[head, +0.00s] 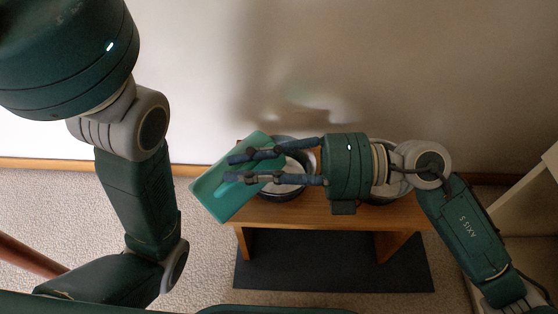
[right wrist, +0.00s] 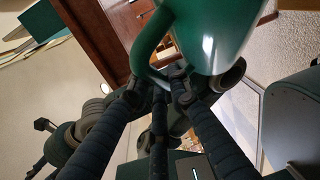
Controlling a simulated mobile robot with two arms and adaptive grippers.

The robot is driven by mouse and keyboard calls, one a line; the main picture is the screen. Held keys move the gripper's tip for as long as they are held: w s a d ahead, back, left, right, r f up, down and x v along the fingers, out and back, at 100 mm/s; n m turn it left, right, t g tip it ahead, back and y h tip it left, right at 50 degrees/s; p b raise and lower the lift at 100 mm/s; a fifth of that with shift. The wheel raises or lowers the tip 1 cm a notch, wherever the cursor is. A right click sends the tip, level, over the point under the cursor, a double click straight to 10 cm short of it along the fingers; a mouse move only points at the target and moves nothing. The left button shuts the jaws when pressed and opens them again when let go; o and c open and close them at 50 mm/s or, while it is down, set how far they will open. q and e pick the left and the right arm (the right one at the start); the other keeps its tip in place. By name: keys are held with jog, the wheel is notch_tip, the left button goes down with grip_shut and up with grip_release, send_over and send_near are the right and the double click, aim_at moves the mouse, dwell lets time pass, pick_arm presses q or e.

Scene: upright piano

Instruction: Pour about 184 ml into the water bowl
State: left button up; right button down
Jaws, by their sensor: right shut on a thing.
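My right gripper (head: 233,168) is shut on the handle of a green jug (head: 214,191). The jug is held above the left end of a small wooden bench and looks tilted. In the right wrist view the glossy jug (right wrist: 208,35) and its looped handle show close up, with my right fingers (right wrist: 157,90) at the handle. A dark-rimmed metal bowl (head: 292,189) stands on the bench, partly hidden under the jug and fingers. A second bowl (head: 385,190) stands to the right, mostly behind my wrist. I cannot tell which is the water bowl. No stream shows. My left gripper is outside the view.
The wooden bench (head: 330,220) stands on a dark mat (head: 325,272) against a pale wall (head: 210,70). Carpet (head: 215,255) lies bare to the left. A pale slanted piece of furniture (head: 530,210) is at the right edge.

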jog(key=shift+w+d+r+m+y, duration=0.3)
jog(key=shift+w+d+r+y, duration=0.1)
jog(key=shift+r, duration=0.1)
dwell(1.3)
